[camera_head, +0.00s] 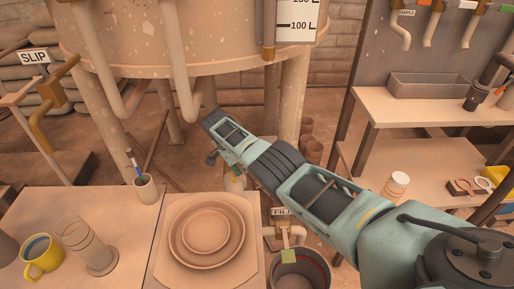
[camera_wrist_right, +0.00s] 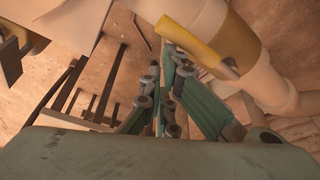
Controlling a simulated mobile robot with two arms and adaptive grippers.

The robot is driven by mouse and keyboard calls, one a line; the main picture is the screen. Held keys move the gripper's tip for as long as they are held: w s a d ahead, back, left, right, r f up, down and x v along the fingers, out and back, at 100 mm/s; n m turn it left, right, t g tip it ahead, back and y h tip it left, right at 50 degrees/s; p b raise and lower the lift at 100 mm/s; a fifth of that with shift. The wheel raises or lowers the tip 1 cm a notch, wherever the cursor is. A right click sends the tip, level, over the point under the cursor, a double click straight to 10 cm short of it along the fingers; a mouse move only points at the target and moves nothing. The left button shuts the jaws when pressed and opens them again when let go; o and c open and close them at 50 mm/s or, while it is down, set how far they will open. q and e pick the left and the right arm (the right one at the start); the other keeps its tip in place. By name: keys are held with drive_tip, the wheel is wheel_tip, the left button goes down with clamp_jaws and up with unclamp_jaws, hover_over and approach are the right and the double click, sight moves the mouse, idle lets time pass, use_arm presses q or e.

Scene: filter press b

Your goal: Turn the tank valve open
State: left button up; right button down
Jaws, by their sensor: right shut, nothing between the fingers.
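The large tank (camera_head: 180,45) stands on several legs at the back. In the right wrist view, a yellow lever (camera_wrist_right: 190,42) lies along a brass-coloured valve body (camera_wrist_right: 235,42) on a pale pipe, apparently the tank valve. My right arm reaches under the tank. My right gripper (camera_wrist_right: 165,112) is shut and empty, with its fingertips below and left of the lever in that view. I see no clear contact with it. In the head view, the gripper (camera_head: 212,158) shows small beyond the wrist, and my arm hides most of the valve area. My left gripper is out of view.
A FILL label (camera_head: 282,211) and a green-handled tap stand above a dark bucket (camera_head: 300,270). A press plate with round dishes (camera_head: 207,230) and a table with a yellow mug (camera_head: 40,258) are in front. Shelves (camera_head: 435,105) stand at right. A brass SLIP valve (camera_head: 50,92) is at left.

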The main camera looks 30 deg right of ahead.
drive_tip(key=shift+a, duration=0.1)
idle(0.5)
wheel_tip(320, 180, up, 10)
idle(0.5)
